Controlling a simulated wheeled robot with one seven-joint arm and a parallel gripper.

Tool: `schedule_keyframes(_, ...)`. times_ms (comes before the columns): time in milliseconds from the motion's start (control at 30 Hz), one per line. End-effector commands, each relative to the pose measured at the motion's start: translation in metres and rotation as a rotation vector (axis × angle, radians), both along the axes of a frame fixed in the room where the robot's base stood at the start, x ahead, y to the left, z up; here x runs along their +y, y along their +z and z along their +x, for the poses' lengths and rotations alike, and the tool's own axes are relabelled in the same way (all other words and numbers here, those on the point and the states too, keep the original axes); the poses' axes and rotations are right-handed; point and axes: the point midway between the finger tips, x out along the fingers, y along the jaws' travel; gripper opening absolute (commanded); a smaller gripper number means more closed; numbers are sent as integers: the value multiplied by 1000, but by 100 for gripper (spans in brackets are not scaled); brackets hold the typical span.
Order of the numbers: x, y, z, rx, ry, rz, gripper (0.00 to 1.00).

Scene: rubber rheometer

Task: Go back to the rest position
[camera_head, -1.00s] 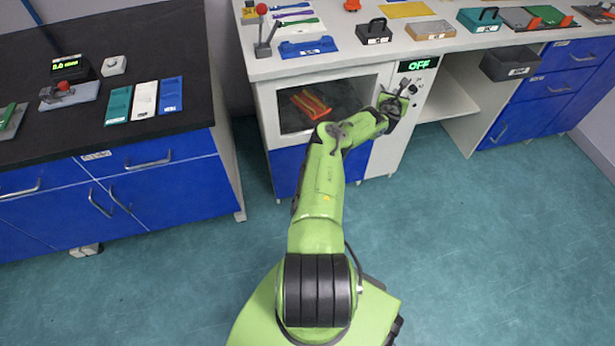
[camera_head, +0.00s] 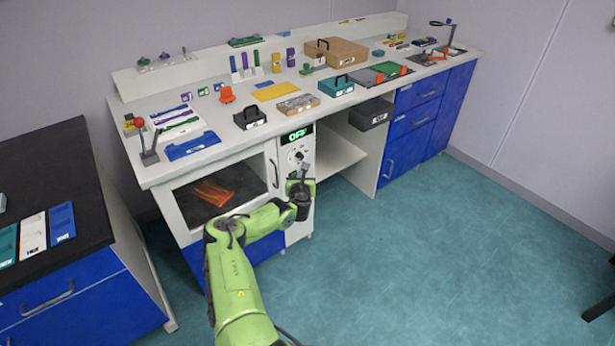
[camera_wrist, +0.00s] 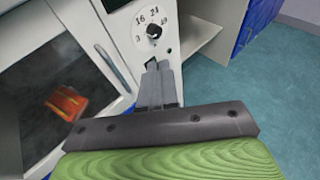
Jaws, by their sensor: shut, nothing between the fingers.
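My gripper (camera_head: 305,172) is shut and empty at the end of my green arm, in front of the white control panel of the built-in cabinet. In the wrist view my gripper (camera_wrist: 159,68) shows its two fingers together, just below the round numbered dial (camera_wrist: 153,31). I cannot tell from these views whether the fingertips touch the panel. My arm is stretched forward and bent at the elbow, away from the body.
The cabinet's glass door (camera_head: 221,193) is closed with orange-red items (camera_head: 213,192) behind it. The display (camera_head: 300,134) reads OFF. The long white bench (camera_head: 225,150) carries many tools. A dark-topped counter (camera_head: 60,180) stands at left.

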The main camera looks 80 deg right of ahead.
Motion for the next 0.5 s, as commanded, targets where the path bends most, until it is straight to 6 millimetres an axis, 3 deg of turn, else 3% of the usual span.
schedule_keyframes(200, 20, 11, -21, 0, 0, 0, 0)
schedule_keyframes(500, 22, 10, -23, -1, 2, 0, 0)
